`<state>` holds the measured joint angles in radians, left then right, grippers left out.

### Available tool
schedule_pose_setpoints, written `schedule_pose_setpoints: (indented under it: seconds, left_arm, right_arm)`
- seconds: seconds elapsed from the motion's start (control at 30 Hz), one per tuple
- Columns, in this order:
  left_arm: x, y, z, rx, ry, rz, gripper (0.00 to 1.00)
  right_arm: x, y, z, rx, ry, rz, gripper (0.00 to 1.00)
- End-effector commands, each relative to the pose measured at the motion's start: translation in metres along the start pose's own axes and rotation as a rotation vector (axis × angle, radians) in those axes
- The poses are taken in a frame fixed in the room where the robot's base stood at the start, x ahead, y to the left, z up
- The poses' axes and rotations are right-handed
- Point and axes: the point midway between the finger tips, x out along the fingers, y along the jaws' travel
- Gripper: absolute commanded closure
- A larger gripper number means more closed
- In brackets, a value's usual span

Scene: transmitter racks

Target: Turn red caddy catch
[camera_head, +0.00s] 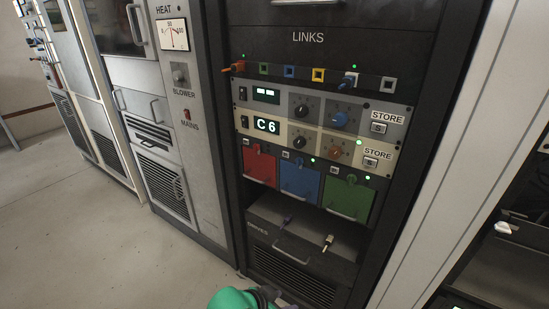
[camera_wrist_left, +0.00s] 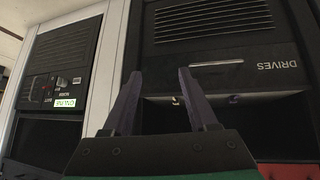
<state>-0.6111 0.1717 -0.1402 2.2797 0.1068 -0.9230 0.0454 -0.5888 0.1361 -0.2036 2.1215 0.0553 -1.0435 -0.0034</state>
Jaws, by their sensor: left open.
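The red caddy (camera_head: 259,167) sits in the rack's caddy row, left of the blue caddy (camera_head: 300,181) and the green caddy (camera_head: 347,198). Its small catch (camera_head: 256,148) is at its top edge; its exact angle is too small to tell. A sliver of red shows at the lower right of the left wrist view (camera_wrist_left: 288,171). My left gripper (camera_wrist_left: 160,73) is open and empty, its two dark fingers apart in front of the drives panel. A green part of my arm shows at the bottom of the head view, well below the red caddy. My right gripper is not in view.
Below the caddies is a drives unit (camera_head: 290,281) with a handle and a ledge bearing two small key-like items. Above are two STORE panels with knobs (camera_head: 340,120) and a row of coloured sockets. Grey cabinets (camera_head: 187,150) stand left. The floor (camera_head: 90,230) is clear.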

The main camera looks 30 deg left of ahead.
Motion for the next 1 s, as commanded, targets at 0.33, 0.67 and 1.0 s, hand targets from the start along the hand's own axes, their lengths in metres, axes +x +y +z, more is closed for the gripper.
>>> schedule_pose_setpoints:
  seconds: [0.33, 0.67, 1.0]
  left_arm:
    - [-0.053, -0.121, -0.126, -0.168, 0.520, -0.149, 0.41]
    - [-0.150, -0.214, -0.170, -0.243, 1.221, -0.173, 0.41]
    - [-0.146, -0.230, -0.217, -0.240, 1.273, -0.171, 0.41]
  right_arm:
    - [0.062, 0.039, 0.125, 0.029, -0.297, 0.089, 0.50]
    - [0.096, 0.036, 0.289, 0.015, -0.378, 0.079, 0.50]
    - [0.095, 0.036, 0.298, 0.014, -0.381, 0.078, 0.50]
